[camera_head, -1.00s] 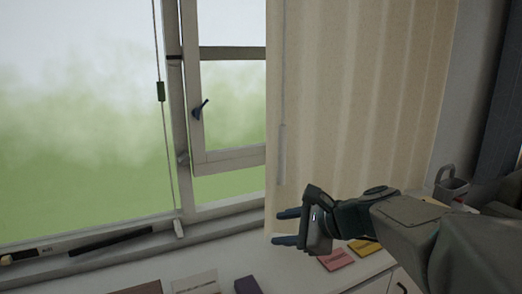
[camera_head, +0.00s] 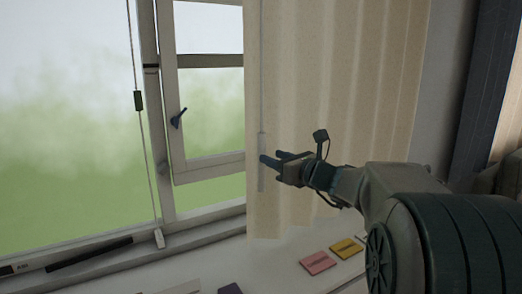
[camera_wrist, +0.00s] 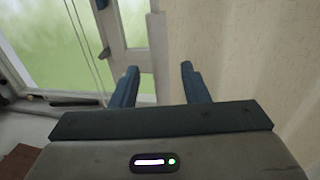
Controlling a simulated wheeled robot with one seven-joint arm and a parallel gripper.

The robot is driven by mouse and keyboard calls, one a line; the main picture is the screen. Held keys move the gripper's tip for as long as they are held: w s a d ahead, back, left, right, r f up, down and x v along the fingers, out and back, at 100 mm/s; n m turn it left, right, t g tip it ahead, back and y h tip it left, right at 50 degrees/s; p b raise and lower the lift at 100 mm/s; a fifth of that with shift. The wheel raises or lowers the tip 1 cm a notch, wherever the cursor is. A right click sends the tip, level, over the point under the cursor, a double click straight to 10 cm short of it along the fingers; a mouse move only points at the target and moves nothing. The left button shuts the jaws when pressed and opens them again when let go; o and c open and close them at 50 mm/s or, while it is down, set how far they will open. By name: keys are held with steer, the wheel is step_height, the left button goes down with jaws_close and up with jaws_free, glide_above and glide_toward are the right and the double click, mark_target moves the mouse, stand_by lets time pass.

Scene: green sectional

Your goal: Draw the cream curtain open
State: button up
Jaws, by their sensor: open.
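The cream curtain (camera_head: 345,105) hangs in folds over the right part of the window in the head view. It also fills the right of the wrist view (camera_wrist: 235,50). A thin pull wand with a pale grey handle (camera_head: 262,145) hangs along the curtain's left edge. My gripper (camera_head: 271,157) is open, with its fingers pointing left at the wand's handle. In the wrist view, a pale upright strip, apparently the handle (camera_wrist: 156,45), shows between the two blue fingers. I cannot tell whether either finger touches it.
A window with a dark handle (camera_head: 178,118) and a blind cord (camera_head: 139,101) are to the left. Pink (camera_head: 318,263) and yellow (camera_head: 346,249) cards lie on the white surface below. A dark curtain (camera_head: 485,85) hangs at the far right.

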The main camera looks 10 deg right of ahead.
mark_target(265, 153)
steer(key=p+x, duration=0.1)
steer(key=x, duration=0.5)
jaws_close()
